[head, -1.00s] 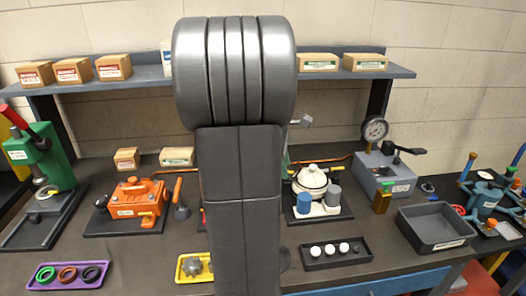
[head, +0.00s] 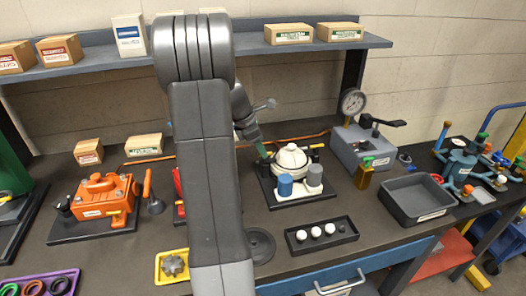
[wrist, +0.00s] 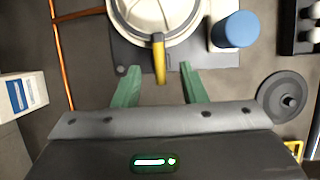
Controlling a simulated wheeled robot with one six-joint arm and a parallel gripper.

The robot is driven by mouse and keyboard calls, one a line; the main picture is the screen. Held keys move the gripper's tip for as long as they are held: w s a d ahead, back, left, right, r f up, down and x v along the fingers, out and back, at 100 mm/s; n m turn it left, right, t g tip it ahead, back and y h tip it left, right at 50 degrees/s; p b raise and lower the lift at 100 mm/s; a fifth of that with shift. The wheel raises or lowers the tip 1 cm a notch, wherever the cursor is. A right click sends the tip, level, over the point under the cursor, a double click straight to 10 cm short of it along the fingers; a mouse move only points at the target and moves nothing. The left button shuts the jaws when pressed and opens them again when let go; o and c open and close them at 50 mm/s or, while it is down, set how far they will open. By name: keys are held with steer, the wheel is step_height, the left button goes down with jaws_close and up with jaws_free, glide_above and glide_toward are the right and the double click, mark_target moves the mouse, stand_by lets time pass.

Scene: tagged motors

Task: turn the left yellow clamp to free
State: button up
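A white domed pot (head: 291,165) stands on a black base plate at the middle right of the bench. In the wrist view its white rim (wrist: 158,18) is at the top. A yellow clamp lever (wrist: 159,60) sticks out from the pot's rim towards my gripper. My gripper (wrist: 159,67) is open, with one green finger on each side of the lever and a gap on both sides. In the head view my gripper (head: 264,150) is at the left of the pot, and my arm hides part of it. The lever is not clear there.
A blue cylinder (head: 285,185) stands in front of the pot and also shows in the wrist view (wrist: 233,30). A black tray with white balls (head: 322,234) lies in front. An orange machine (head: 104,200) is on the left, a grey gauge press (head: 362,146) on the right.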

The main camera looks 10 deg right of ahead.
steer(key=shift+x, duration=1.4)
jaws_close()
